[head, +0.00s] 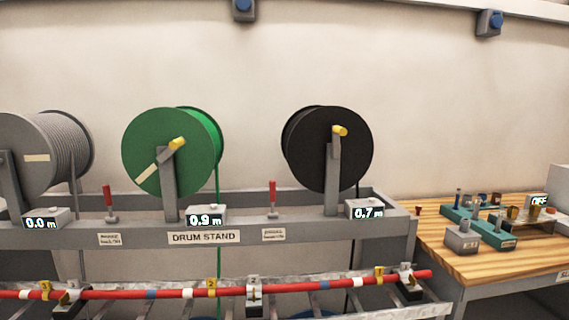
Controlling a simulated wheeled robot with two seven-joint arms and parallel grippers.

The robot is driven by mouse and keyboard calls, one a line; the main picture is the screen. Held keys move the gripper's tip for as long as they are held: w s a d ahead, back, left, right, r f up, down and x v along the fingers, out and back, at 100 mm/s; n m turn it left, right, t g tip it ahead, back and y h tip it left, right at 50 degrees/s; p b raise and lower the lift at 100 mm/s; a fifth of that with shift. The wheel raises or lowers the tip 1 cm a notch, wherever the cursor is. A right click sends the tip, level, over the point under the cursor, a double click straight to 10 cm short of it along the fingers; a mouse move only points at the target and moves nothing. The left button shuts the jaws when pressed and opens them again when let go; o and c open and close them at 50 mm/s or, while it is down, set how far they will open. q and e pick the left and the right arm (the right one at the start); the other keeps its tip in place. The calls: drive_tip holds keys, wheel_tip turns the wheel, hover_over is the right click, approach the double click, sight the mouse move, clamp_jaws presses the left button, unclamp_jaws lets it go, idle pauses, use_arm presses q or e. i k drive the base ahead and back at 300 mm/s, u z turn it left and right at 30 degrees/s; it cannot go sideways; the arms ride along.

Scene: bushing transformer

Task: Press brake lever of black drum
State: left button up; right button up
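The black drum (328,150) stands at the right of the drum stand (350,231), with a yellow-handled crank on its front and a dark cable hanging below. A red brake lever (272,195) stands upright on the stand just left of the black drum, above a small label too small to read. Another red lever (108,197) stands upright left of the green drum (160,155). A display box (366,210) by the black drum reads 0.7 m. Neither of my grippers is in view.
A grey drum (60,150) is at the left. A red cable (325,284) with coloured bands runs in clamps across the front, below the levers. A wooden workbench (432,225) with several devices stands at the right. The wall behind is mostly bare.

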sight(274, 215)
drive_tip(key=z, duration=1.55)
drive_tip(key=i, duration=2.25)
drive_tip(key=u, duration=2.55)
